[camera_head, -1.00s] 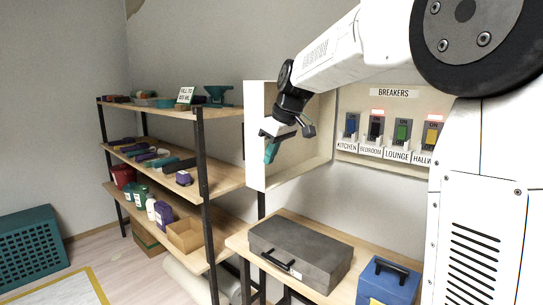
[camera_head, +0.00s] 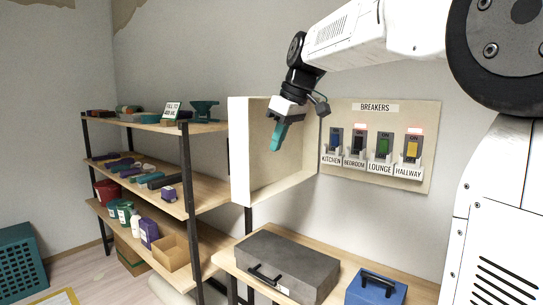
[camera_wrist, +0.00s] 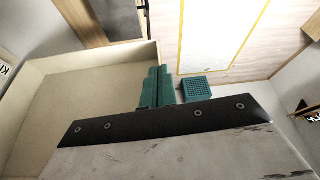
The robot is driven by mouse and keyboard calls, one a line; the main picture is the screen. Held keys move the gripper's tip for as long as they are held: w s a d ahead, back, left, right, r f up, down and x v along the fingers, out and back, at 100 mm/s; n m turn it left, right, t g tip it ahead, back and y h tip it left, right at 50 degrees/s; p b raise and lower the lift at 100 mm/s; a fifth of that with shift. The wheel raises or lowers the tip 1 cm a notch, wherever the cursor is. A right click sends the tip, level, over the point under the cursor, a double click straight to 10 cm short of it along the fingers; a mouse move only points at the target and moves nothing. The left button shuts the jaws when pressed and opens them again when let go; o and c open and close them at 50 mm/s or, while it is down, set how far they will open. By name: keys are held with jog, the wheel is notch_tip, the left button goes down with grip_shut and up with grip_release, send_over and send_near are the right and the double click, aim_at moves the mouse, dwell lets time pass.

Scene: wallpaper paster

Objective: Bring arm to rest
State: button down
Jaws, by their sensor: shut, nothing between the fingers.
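My gripper (camera_head: 277,137) shows in the head view at the end of my white arm. Its teal fingers are shut and empty, pointing down in front of the open cream wall box (camera_head: 240,150). In the wrist view the teal fingers (camera_wrist: 156,85) are together beside the box's rim (camera_wrist: 100,50). I cannot tell whether they touch the box.
A breaker panel (camera_head: 425,115) with several switches is on the wall to the right. Below, a wooden bench (camera_head: 235,262) bears a grey case (camera_head: 290,262) and a blue box (camera_head: 375,290). Loaded shelves (camera_head: 190,205) stand left. A teal crate (camera_head: 18,262) is on the floor.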

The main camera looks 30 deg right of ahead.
jog(key=s+a+f+m, duration=0.2)
jog(key=s+f, duration=0.4)
jog(key=s, duration=0.4)
jog(key=s+a+f+m+g+h, duration=0.1)
jog(key=s+a+f+m, duration=0.1)
jog(key=s+f, duration=0.5)
jog(key=s+a+f+m+g+h, duration=0.1)
jog(key=s+a+f+m, duration=0.1)
jog(key=s+f, duration=0.5)
jog(key=s+a, duration=0.1)
jog(key=s, duration=0.5)
jog(key=shift+s+a+f, duration=0.2)
jog(key=shift+s, duration=0.1)
